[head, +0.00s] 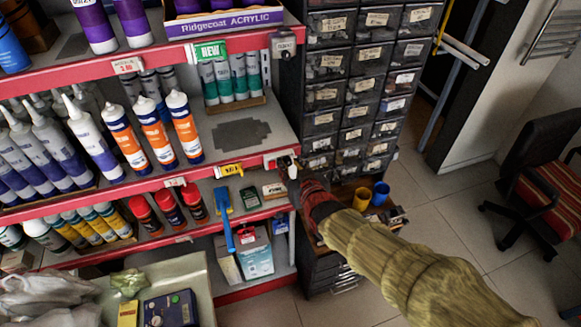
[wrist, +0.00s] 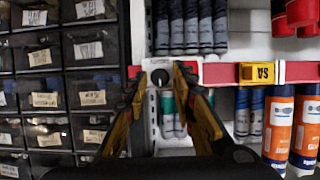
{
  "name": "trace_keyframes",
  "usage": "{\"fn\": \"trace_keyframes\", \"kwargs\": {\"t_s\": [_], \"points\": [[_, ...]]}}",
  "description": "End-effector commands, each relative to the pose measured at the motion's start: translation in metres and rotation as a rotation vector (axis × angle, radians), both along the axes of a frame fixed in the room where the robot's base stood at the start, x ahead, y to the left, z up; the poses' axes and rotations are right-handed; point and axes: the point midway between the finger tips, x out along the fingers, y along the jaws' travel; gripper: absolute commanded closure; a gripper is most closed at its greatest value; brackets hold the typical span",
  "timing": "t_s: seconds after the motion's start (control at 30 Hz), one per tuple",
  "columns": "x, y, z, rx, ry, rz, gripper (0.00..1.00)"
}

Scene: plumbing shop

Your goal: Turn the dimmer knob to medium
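A small round black dimmer knob (wrist: 160,77) sits on a pale plate at the end of a red shelf edge in the wrist view. My gripper (wrist: 158,80) is open, with one finger on each side of the knob and gaps showing between. Whether the fingertips reach the knob's depth I cannot tell. In the head view my gripper (head: 290,172) is at the right end of the middle shelf edge, beside a pale plate (head: 271,162); the knob there is mostly hidden. A similar dark knob unit (head: 284,43) is on the upper shelf edge.
A drawer cabinet (head: 340,65) stands just right of the shelf end. Orange-labelled tubes (head: 155,132) and a yellow tag (head: 229,170) are on the shelf to the left. Floor at right is open before a chair (head: 545,180).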

Motion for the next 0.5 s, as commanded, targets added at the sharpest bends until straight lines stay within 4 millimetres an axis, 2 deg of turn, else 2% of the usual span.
{"fn": "trace_keyframes", "kwargs": {"t_s": [0.27,0.5], "points": [[0.0017,0.0005,-0.0003,0.0,0.0,0.0,0.74],[0.0014,0.0004,-0.0004,0.0,0.0,0.0,0.88]]}}
